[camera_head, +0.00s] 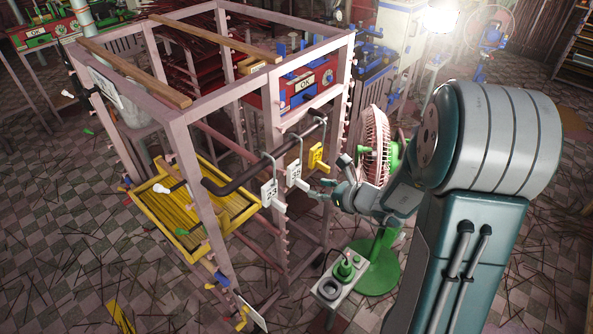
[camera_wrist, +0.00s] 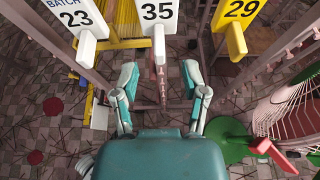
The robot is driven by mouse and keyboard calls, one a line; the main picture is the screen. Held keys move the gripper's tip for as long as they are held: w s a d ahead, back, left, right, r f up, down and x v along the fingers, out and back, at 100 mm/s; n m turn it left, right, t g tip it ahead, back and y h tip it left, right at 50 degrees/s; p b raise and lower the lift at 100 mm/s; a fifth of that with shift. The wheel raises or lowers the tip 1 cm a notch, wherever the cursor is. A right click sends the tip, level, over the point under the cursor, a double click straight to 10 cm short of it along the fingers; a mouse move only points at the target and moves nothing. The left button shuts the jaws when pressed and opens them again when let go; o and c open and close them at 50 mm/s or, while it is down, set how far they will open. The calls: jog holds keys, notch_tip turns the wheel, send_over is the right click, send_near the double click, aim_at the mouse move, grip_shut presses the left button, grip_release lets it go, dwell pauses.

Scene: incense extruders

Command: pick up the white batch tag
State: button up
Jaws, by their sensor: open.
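Two white tags hang from hooks on a dark rail. The left one (camera_head: 270,194) reads "BATCH 23" in the wrist view (camera_wrist: 76,16). The middle one (camera_head: 294,174) reads 35 in the wrist view (camera_wrist: 156,14). A yellow tag (camera_head: 316,157) hangs to their right and reads 29 in the wrist view (camera_wrist: 240,10). My gripper (camera_head: 330,180) is open and empty, just right of the white tags. In the wrist view its fingers (camera_wrist: 159,76) are spread below the 35 tag, with no tag between them.
The dark rail (camera_head: 240,178) runs along a pale metal frame (camera_head: 180,140) with a yellow slatted tray (camera_head: 175,215) inside. A pink fan (camera_head: 376,140) on a green base (camera_head: 375,268) stands close to my gripper. A small control box (camera_head: 340,275) stands below.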

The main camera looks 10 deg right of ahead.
aim_at(308, 185)
jog(key=x, duration=0.5)
jog(key=shift+w+a, duration=0.1)
jog(key=shift+a, duration=0.05)
grip_shut()
